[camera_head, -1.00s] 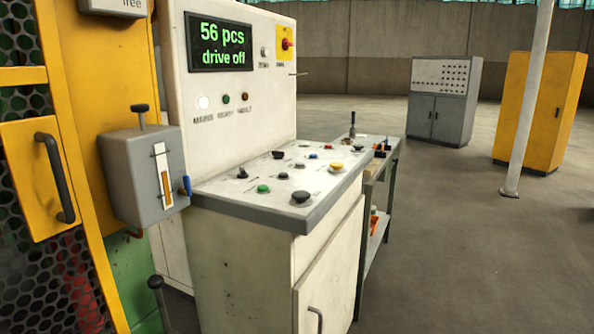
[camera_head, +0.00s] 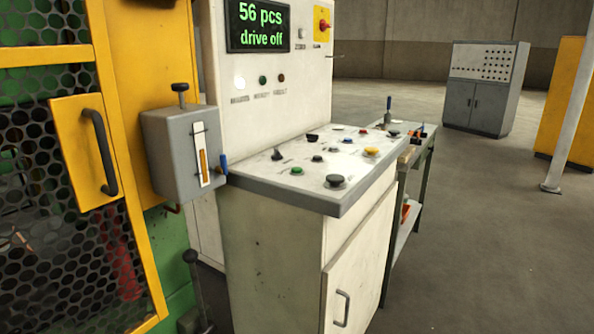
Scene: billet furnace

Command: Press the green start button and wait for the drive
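The green button (camera_head: 297,171) sits near the front edge of the sloped top of the white control desk (camera_head: 280,250). A large black knob (camera_head: 335,181) is to its right, and a small dark control (camera_head: 277,154) is up and left of it. The display (camera_head: 258,26) on the upright panel reads "56 pcs" and "drive off". Below it a white lamp (camera_head: 239,83) looks bright, beside a dark green lamp (camera_head: 263,80) and a dark red-brown lamp (camera_head: 281,78). My gripper does not show in this view.
A yellow-framed mesh door (camera_head: 86,150) and a grey box with a gauge (camera_head: 180,150) stand left of the desk. A side table (camera_head: 426,150) with tools adjoins its right. A grey cabinet (camera_head: 474,105) and a post (camera_head: 569,120) stand farther right. The floor (camera_head: 480,250) at right is open.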

